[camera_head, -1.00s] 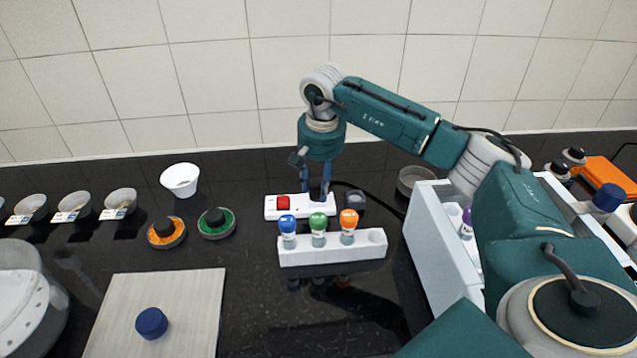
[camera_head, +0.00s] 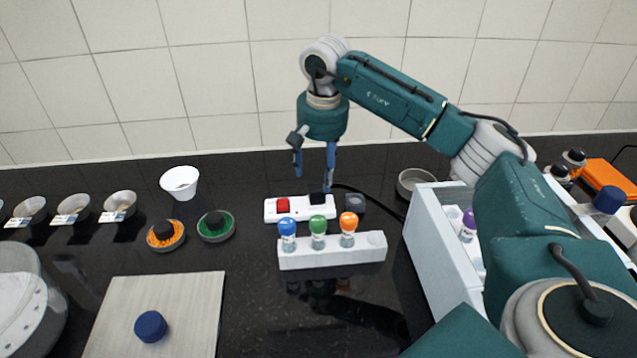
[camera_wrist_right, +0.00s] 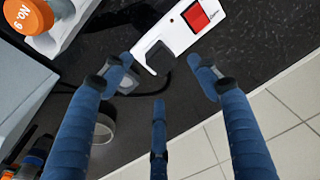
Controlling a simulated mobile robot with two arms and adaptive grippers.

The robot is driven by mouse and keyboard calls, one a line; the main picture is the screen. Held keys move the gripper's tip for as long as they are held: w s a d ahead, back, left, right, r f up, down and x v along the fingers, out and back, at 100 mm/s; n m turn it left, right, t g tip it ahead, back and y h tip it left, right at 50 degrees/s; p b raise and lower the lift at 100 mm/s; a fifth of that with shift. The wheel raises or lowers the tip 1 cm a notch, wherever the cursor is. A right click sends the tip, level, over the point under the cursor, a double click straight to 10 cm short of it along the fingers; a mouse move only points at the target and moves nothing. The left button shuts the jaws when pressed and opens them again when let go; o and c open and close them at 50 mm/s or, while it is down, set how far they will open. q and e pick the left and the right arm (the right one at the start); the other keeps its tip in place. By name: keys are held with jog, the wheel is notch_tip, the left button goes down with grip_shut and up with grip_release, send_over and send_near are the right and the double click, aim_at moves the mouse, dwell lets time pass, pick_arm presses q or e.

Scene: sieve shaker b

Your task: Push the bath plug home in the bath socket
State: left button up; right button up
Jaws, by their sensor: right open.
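A white socket strip (camera_head: 300,208) with a red switch (camera_head: 283,204) lies on the dark counter. A black plug (camera_head: 317,198) stands at its right part; I cannot tell how deep it sits. In the right wrist view, the strip (camera_wrist_right: 174,36) is at the top, with the black plug (camera_wrist_right: 158,58) at its lower end. My right gripper (camera_head: 314,177) is open and empty above the strip, its blue fingers apart from the plug. Its fingers also show in the right wrist view (camera_wrist_right: 162,76), spread either side of the plug. My left gripper is not in view.
A white rack (camera_head: 330,255) with blue, green and orange-capped vials stands in front of the strip. A small dark box (camera_head: 355,202) and a round dish (camera_head: 416,180) are to its right. A white cup (camera_head: 180,182) stands left. The tiled wall rises behind.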

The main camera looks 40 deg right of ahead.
aim_at(320, 192)
jog(key=r, duration=0.6)
jog(key=shift+s+a, duration=0.15)
jog(key=shift+s, duration=0.25)
jog(key=shift+f, duration=0.15)
